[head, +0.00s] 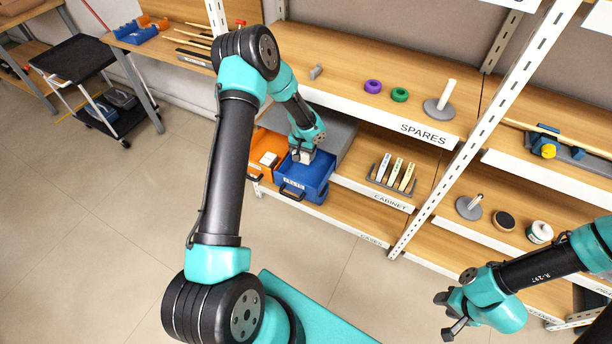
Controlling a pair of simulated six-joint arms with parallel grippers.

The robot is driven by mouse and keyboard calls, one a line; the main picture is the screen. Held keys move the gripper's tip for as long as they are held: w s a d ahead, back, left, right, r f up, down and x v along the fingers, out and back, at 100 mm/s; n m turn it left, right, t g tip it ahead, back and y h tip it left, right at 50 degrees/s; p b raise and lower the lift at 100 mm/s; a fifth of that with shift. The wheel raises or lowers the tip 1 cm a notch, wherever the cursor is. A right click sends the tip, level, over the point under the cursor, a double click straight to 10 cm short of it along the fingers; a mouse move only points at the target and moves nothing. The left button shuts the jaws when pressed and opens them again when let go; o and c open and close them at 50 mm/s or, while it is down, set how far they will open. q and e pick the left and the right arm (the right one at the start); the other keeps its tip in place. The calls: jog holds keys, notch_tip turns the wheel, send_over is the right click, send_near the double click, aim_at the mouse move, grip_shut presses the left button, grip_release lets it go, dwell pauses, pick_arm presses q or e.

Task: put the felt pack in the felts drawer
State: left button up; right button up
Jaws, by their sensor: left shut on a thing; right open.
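A blue drawer (318,184) stands pulled out of the cabinet (334,130) on the middle shelf. Its front has a dark handle and a small label too small to read surely. My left gripper (303,160) points down into the blue drawer's opening. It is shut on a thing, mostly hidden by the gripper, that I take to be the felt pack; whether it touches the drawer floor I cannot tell. My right gripper (453,314) is open and empty, out over the floor at the lower right.
An orange drawer (262,143), also pulled out, sits just left of the blue one with a pale block (268,159) in it. A rack of upright tubes (392,174) stands to the right. Shelf boards lie above and below, and a white post (430,208) stands farther right.

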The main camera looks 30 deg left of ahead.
pick_arm(q)
jog(key=shift+d+m, duration=0.6)
jog(key=shift+d, duration=0.2)
send_over(306, 175)
jog(key=shift+d+f, duration=0.1)
jog(key=shift+f, duration=3)
jog(key=shift+f, duration=0.1)
jog(key=shift+f, duration=1.8)
jog(key=shift+f, duration=0.15)
jog(key=o, duration=0.9)
jog(key=shift+o, duration=0.2)
